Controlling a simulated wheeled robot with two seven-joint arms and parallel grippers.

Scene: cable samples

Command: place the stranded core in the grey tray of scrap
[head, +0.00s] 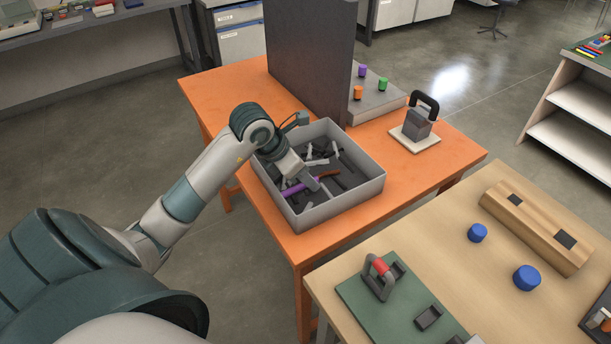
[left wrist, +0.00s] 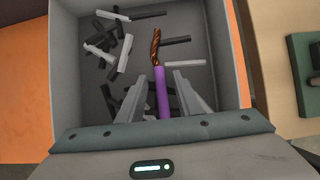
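The stranded core is a purple-sheathed cable (head: 292,189) with twisted copper strands at one end. It lies among the scrap in the grey tray (head: 342,205) on the orange table. In the left wrist view the purple sheath (left wrist: 162,92) runs between my fingers and the copper end (left wrist: 155,45) points away from me. My left gripper (head: 313,183) reaches down into the tray. In the left wrist view its fingers (left wrist: 162,76) stand apart, with a gap on each side of the sheath. My right gripper is not in view.
Black, grey and white scrap pieces (left wrist: 108,38) lie loose in the tray. A tall grey panel (head: 310,60) stands behind it. A block with a black handle (head: 420,120) sits on a white plate to the right. A wooden table with a green board (head: 400,300) stands in front.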

